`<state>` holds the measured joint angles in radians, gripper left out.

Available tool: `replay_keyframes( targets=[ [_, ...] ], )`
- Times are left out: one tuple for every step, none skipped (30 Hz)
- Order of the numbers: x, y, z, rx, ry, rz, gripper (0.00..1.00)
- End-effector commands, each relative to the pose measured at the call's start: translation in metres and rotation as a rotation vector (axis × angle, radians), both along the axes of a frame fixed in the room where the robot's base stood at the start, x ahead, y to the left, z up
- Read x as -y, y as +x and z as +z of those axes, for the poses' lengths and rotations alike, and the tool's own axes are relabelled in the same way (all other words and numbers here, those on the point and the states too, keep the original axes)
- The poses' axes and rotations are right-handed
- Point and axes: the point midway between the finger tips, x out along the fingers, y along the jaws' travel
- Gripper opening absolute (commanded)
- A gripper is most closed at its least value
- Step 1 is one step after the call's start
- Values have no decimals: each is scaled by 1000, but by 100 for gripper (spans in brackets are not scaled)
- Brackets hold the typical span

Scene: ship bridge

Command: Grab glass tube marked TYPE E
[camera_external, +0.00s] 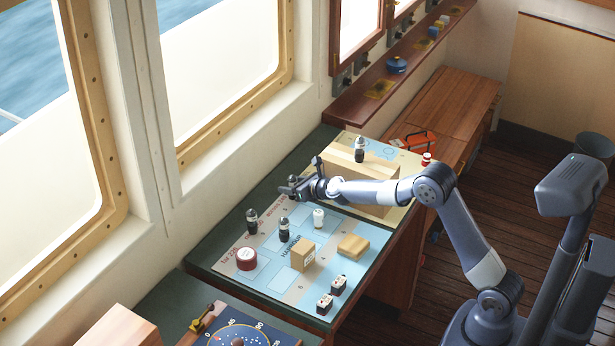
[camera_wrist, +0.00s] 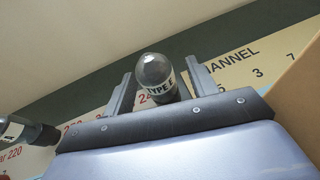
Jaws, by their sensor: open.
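In the external view my gripper (camera_external: 300,185) reaches left over the chart, beside the wooden box; I cannot clearly pick out the tube there.
On the chart table stand dark tubes (camera_external: 252,221) (camera_external: 284,229), a white-topped one (camera_external: 319,217), a red tin (camera_external: 247,259) and small boxes. A large wooden box (camera_external: 365,180) is close by my gripper, with a tube (camera_external: 359,149) near it.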

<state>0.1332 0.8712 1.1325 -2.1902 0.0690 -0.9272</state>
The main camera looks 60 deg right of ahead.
Motion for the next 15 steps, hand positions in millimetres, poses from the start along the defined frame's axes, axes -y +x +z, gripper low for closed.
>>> replay_keyframes(
  targets=[
    [0,1,-1,-1,0,0,55],
    [0,1,-1,-1,0,0,55],
    [0,1,-1,-1,0,0,55],
    [0,1,-1,-1,0,0,55],
    [0,1,-1,-1,0,0,55],
    [0,1,-1,-1,0,0,55],
    [0,1,-1,-1,0,0,55],
    [0,1,-1,-1,0,0,52],
    [0,1,-1,-1,0,0,49],
    [0,1,-1,0,0,0,47],
    [0,1,-1,0,0,0,44],
    [0,1,-1,0,0,0,41],
    [0,1,-1,0,0,0,39],
    [0,1,-1,0,0,0,36],
    [0,0,-1,0,0,0,33]
  ],
)
